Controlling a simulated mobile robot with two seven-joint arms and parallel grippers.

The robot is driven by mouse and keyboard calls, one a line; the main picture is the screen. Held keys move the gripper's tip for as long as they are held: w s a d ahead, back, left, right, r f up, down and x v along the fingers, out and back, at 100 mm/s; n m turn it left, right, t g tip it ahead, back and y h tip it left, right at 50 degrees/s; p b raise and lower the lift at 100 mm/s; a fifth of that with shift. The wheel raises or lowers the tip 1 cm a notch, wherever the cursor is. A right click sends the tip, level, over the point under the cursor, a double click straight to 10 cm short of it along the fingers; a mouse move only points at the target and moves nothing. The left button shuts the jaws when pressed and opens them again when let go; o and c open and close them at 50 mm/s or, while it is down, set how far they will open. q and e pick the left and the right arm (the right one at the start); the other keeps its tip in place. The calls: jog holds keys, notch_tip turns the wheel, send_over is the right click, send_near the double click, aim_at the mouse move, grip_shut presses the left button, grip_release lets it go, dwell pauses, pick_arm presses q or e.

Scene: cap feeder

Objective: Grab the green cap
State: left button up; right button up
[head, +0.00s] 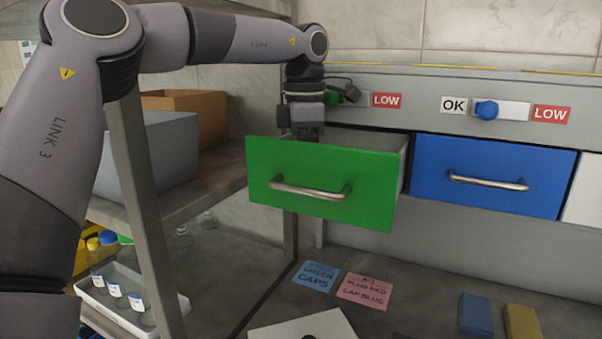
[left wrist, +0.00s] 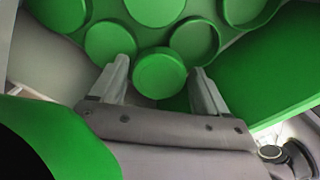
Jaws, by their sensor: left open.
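The green drawer (head: 320,183) is pulled open at the feeder, and my left gripper (head: 306,134) points down into it behind its front panel. In the left wrist view several green caps lie in the drawer. One green cap (left wrist: 160,74) sits between the two fingertips of my left gripper (left wrist: 160,68), which is open. I cannot tell whether the fingers touch the cap. The drawer front hides the caps in the head view. My right gripper is not in view.
The blue drawer (head: 493,176) to the right is shut. Above the drawers are a green slider (head: 333,98) and a blue slider (head: 487,110) with LOW labels. A blue card (head: 316,276) and a pink card (head: 364,291) lie below. A shelf post (head: 148,210) stands left.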

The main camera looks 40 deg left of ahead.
pick_arm(q)
jog(key=c, duration=0.8)
jog(key=shift+r, duration=0.1)
jog(key=shift+r, duration=4.9)
